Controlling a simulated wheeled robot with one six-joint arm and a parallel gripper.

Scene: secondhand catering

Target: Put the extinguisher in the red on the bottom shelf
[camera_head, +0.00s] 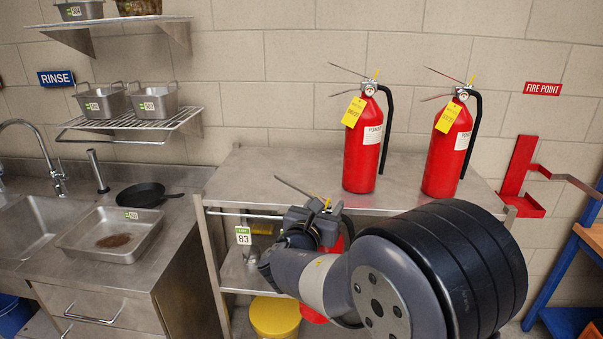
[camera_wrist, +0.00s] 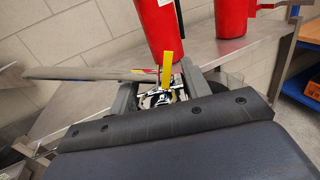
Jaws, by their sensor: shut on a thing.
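My gripper (camera_head: 316,226) is shut on the metal head of a red extinguisher (camera_head: 312,314), in front of the steel table (camera_head: 290,174). My arm hides most of its body. In the wrist view, its valve head (camera_wrist: 158,98) sits between my gripper's fingers (camera_wrist: 157,92), with a lever pointing left and a yellow piece upright. Two more red extinguishers, the left one (camera_head: 363,145) and the right one (camera_head: 447,150), stand upright on the tabletop with yellow tags. A shelf (camera_head: 238,272) shows under the tabletop; what lies lower is mostly hidden.
A red bracket (camera_head: 520,180) is on the wall below the FIRE POINT sign (camera_head: 543,89). A yellow bucket (camera_head: 275,318) stands low under the table. A sink counter is left; a blue-framed bench (camera_head: 567,270) is right.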

